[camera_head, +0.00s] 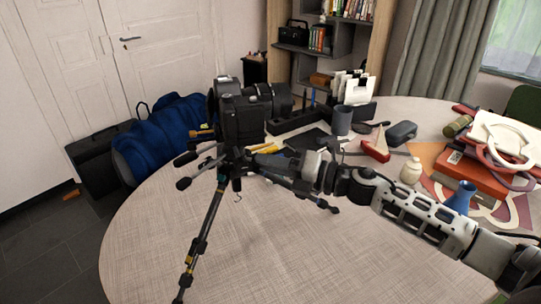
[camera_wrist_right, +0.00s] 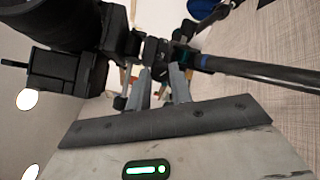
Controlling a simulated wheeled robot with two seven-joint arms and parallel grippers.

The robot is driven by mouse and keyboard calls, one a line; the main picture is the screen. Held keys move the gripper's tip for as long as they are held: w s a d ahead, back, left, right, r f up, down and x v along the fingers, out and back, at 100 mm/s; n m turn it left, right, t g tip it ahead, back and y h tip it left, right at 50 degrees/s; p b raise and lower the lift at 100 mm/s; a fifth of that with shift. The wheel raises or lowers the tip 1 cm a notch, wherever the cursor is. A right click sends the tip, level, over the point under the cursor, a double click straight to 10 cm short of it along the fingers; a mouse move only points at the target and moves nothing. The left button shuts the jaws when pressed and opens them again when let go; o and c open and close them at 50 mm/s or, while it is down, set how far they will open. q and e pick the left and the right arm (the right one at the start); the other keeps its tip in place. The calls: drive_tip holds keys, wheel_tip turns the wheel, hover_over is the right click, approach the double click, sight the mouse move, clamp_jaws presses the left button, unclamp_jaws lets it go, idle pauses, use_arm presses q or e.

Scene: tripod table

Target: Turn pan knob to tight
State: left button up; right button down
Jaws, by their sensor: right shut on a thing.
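A black camera (camera_head: 240,112) sits on a black tripod (camera_head: 205,228) that stands on the round table. My right gripper (camera_head: 250,160) reaches in from the right to the tripod head, just below the camera. In the right wrist view, the fingers of my right gripper (camera_wrist_right: 161,78) are closed in on a small dark part at the tripod head, which I take to be the pan knob (camera_wrist_right: 158,60). The fingers largely hide the knob, and its turn angle cannot be read. A tripod leg (camera_wrist_right: 245,68) runs off to the right there. My left gripper is not in view.
The pale round table (camera_head: 150,250) is clear at the front left. A blue bag (camera_head: 165,135) is beyond the table.

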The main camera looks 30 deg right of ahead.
use_arm(q)
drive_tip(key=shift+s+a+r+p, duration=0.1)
drive_tip(key=shift+p, duration=0.25)
use_arm(e)
drive_tip(key=shift+m, duration=0.6)
drive_tip(key=c, duration=1.3)
unclamp_jaws()
